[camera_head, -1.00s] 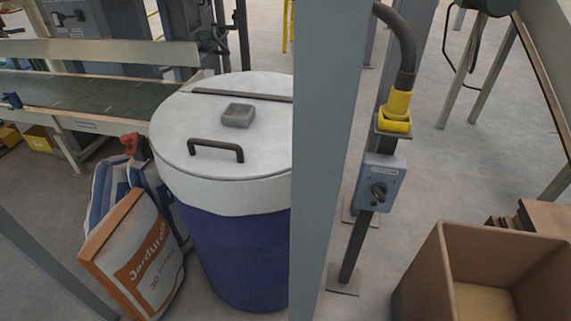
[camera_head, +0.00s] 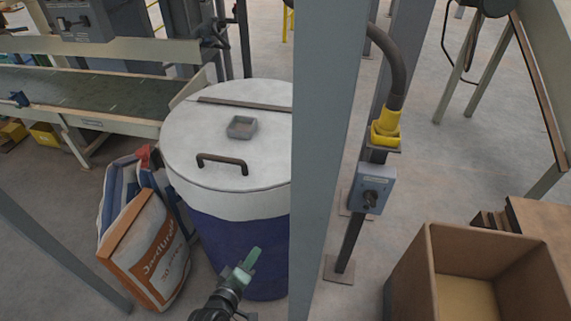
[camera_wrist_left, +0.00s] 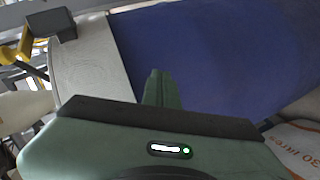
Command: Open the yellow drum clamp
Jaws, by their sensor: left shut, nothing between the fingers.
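The drum has a blue body (camera_head: 225,236) and a white lid (camera_head: 215,135) with a dark handle and a small grey tray on it. A yellow fitting (camera_head: 386,126) sits at the lower end of a grey hose on a post, right of the grey column. I cannot tell whether it is the drum clamp; no yellow clamp shows on the drum. My left gripper (camera_head: 247,266), green-fingered, is shut and empty in front of the blue body. In the left wrist view its finger (camera_wrist_left: 155,88) overlaps the blue body (camera_wrist_left: 205,55). Another yellow part (camera_wrist_left: 17,43) shows there at far left. My right gripper is out of view.
A grey column (camera_head: 332,150) stands between the drum and the yellow fitting. A grey switch box (camera_head: 372,187) hangs below the fitting. White-orange sacks (camera_head: 150,250) lean left of the drum. A brown bin (camera_head: 410,285) stands at lower right. A conveyor (camera_head: 90,100) is behind left.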

